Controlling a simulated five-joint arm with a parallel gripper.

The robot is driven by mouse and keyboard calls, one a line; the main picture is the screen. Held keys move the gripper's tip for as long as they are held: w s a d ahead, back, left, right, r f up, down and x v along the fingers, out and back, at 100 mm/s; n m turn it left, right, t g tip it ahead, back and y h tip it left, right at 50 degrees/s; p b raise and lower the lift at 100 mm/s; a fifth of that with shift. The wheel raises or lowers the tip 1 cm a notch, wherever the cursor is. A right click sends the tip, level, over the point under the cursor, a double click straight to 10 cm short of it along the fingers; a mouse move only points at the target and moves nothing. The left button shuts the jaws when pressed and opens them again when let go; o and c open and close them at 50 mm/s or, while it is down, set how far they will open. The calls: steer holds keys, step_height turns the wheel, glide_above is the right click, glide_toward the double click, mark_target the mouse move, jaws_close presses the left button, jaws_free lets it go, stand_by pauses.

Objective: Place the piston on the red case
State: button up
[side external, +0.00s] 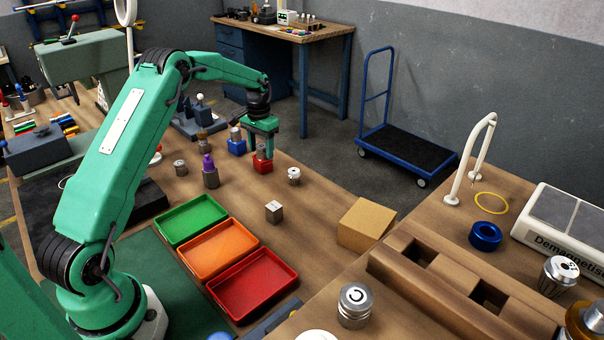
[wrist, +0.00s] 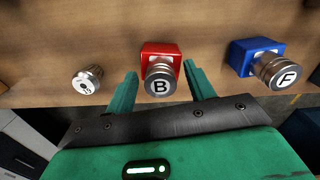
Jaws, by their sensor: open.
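A metal cylinder marked B, apparently the piston (wrist: 160,86), rests on the red case (wrist: 158,50) in the wrist view. The red case also shows in the side view (side external: 262,166), with the cylinder top (side external: 261,151) above it. My gripper (side external: 262,154) is open and sits low over the case, its fingers on either side of the cylinder. In the wrist view, my gripper (wrist: 162,78) shows gaps between both fingers and the cylinder. The contact between cylinder and case is partly hidden.
A blue case (side external: 236,148) bearing a cylinder marked F (wrist: 277,71) stands close by. Green (side external: 190,219), orange (side external: 218,249) and red (side external: 252,284) trays lie nearer the camera.

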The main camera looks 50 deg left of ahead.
mark_target(261, 147)
steer(key=shift+r, duration=0.1)
step_height(261, 147, up, 12)
stand_by(0.8)
steer(key=shift+r, duration=0.15)
stand_by(0.3)
steer(key=s+d+r+m+t, duration=0.1)
steer(key=s+d+r+t, duration=0.2)
steer(key=s+d+r, duration=1.15)
steer(key=s+d+f+t, duration=0.1)
steer(key=s+d+f, duration=0.2)
steer(key=s+d, duration=0.2)
steer(key=s+d+f+t, duration=0.1)
steer(key=s+d+f, duration=0.3)
steer(key=s, duration=0.8)
steer(key=shift+d+f+m+t, duration=0.15)
steer(key=shift+d+m+t, duration=0.15)
steer(key=shift+d+m, duration=0.15)
